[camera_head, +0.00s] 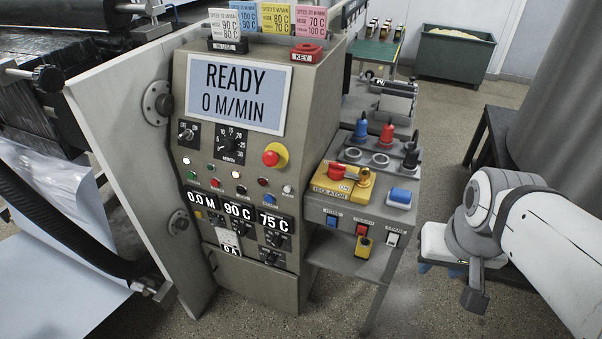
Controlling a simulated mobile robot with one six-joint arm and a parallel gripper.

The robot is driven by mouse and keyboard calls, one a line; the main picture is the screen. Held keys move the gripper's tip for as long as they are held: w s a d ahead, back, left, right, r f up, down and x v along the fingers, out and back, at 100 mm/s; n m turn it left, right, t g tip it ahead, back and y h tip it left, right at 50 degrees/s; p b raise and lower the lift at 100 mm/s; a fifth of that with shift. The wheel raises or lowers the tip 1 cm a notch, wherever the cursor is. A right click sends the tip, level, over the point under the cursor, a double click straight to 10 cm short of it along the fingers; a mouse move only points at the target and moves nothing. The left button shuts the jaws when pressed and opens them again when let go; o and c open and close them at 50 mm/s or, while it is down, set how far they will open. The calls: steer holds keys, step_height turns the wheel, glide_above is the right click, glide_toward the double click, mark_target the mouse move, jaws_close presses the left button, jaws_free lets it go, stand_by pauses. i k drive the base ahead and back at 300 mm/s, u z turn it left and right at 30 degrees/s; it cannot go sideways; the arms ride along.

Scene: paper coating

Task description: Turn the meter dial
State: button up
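The grey control cabinet (262,60) stands in the middle, with a screen (238,92) reading "READY 0 M/MIN". Below the screen is a black dial (231,143) with a numbered scale. A smaller switch (187,133) is at its left. Lower down are readouts of "0.0 M" (202,197), "90 C" and "75 C", with black knobs beneath the two temperatures. I cannot tell for sure which control is the meter dial. My gripper (474,298) is at the right, low and well apart from the cabinet. Its fingers are not clear enough to tell open from shut.
A side console (360,215) with a yellow isolator (342,188), coloured plugs and switches stands between the cabinet and my arm. A red emergency button (271,158) juts from the panel. A hinged plate (125,130) and rollers are at left. A green bin (455,58) stands behind.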

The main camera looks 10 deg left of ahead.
mark_target(271, 258)
steer(key=i, duration=0.45)
steer(key=u, duration=2.7)
steer(key=i, duration=0.5)
steer(key=k, duration=0.5)
steer(key=z, duration=0.1)
